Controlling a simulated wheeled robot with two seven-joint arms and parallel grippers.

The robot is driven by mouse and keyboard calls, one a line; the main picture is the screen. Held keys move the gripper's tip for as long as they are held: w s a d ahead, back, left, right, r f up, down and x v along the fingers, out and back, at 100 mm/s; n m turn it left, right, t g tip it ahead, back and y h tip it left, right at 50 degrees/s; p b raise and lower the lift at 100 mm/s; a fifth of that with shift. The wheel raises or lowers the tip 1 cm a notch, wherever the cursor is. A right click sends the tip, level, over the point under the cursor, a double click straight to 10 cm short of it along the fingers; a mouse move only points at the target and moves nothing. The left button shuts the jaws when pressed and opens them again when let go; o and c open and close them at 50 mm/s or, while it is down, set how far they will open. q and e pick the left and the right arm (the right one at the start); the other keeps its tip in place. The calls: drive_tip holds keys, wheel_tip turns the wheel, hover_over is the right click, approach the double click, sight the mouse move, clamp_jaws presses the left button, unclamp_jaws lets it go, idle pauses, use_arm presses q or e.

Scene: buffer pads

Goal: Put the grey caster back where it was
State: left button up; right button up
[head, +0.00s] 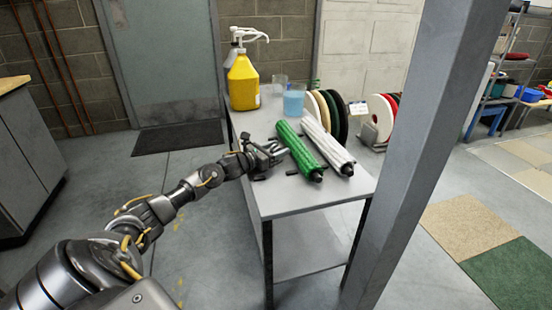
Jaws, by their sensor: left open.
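I cannot make out a grey caster for certain in the head view. My left gripper (270,158) is over the left edge of the grey table (290,203), close to the left side of a green roller (299,150). It is open. A small dark piece (291,172) lies on the table just beside its fingers; its kind is too small to tell. Anything between or behind the fingers is partly hidden. My right gripper is not in view.
A white roller (328,147) lies beside the green one. A yellow pump bottle (243,82), a blue cup (294,101) and several upright discs (330,113) stand at the back. A grey post (425,150) rises right of the table. The table's front is clear.

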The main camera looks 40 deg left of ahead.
use_arm(q)
drive_tip(key=shift+w+d, duration=0.1)
drive_tip(key=shift+w, duration=0.2)
drive_tip(key=shift+c, duration=0.3)
drive_tip(key=c, duration=1.1)
drive_tip(key=shift+r, duration=0.1)
drive_tip(key=shift+r, duration=0.1)
